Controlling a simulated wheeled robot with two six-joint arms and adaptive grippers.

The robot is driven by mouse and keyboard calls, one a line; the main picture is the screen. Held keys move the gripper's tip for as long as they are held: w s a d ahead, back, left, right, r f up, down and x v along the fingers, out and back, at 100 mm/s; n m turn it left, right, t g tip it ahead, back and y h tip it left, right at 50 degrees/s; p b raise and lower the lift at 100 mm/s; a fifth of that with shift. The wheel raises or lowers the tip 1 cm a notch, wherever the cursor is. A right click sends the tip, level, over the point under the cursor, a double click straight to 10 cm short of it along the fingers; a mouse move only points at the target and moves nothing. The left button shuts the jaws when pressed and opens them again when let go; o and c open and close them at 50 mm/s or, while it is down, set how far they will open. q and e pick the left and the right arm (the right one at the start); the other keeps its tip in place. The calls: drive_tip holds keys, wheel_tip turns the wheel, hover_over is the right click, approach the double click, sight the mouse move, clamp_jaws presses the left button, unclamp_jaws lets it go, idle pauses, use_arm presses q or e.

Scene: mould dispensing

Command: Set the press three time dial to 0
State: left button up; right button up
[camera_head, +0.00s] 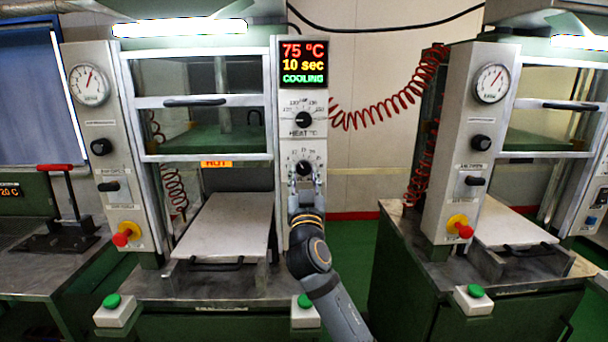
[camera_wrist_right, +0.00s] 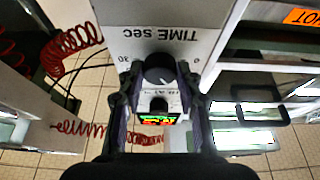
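The time dial (camera_head: 304,168) is a black knob on the grey panel of the middle press, below the heat dial (camera_head: 303,120). In the right wrist view the time dial (camera_wrist_right: 158,76) appears upside down beside the words "TIME sec". My right gripper (camera_head: 305,184) is in front of it, with its lower scale and label hidden. In the wrist view the gripper's fingers (camera_wrist_right: 160,70) stand apart on either side of the knob, apparently without gripping it. The display (camera_head: 303,64) reads 75 °C, 10 sec, COOLING. No press number is readable. My left gripper is not in view.
A red emergency button (camera_head: 126,234) and green push buttons (camera_head: 112,301) are on the middle press. A pale plate (camera_head: 222,226) lies left of my arm. Another press (camera_head: 470,150) stands to the right, with a coiled red hose (camera_head: 400,98) between.

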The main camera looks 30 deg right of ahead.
drive_tip(key=c, duration=0.4)
drive_tip(key=shift+o, duration=0.2)
drive_tip(key=shift+n, duration=0.4)
drive_tip(key=n+y, duration=0.1)
drive_tip(key=n, duration=0.1)
drive_tip(key=n+t+y+p, duration=0.1)
drive_tip(key=shift+s+d+r+n+y, duration=0.1)
drive_tip(key=shift+d+r+n+y, duration=0.05)
drive_tip(key=shift+n+y, duration=0.2)
drive_tip(key=n+y+p, duration=0.1)
drive_tip(key=n, duration=0.3)
drive_tip(key=shift+r+y+p, duration=0.1)
drive_tip(key=shift+y+p, duration=0.25)
drive_tip(key=shift+p, duration=0.05)
drive_tip(key=n+y+p, duration=0.1)
drive_tip(key=n, duration=0.1)
drive_tip(key=n+y+p, duration=0.1)
drive_tip(key=n+p, duration=0.1)
drive_tip(key=n, duration=0.1)
drive_tip(key=shift+s+d+r+y, duration=0.1)
drive_tip(key=shift+d+r+y, duration=0.1)
drive_tip(key=shift+y, duration=0.1)
drive_tip(key=shift+f+n+y+p, duration=0.1)
drive_tip(key=shift+n+y+p, duration=0.3)
drive_tip(key=shift+n+p, duration=0.95)
